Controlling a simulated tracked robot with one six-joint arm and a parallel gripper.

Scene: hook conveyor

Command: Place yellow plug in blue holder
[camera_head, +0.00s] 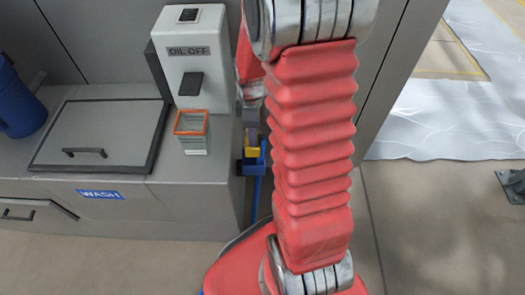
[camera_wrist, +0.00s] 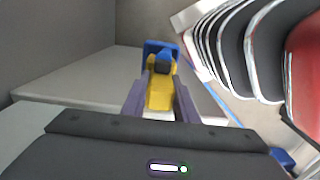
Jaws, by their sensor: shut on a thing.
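The yellow plug (camera_wrist: 160,95) is between the two fingers of my gripper (camera_wrist: 161,84), which is shut on it. The blue holder (camera_wrist: 153,46) shows just beyond the plug's far end in the wrist view. In the head view, my gripper (camera_head: 250,122) points down beside the counter's right side, partly behind my red arm. The yellow plug (camera_head: 251,151) shows below the fingers, right at the top of the blue holder (camera_head: 254,168). The plug and holder overlap in both views. I cannot tell whether the plug is seated in it or only touching.
A grey counter (camera_head: 135,205) with a closed lid (camera_head: 100,130) and a WASH label stands to the left. A white OIL OFF box (camera_head: 190,62) and an orange-rimmed clear container (camera_head: 192,138) are close left of my gripper. A blue bin (camera_head: 17,105) is far left.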

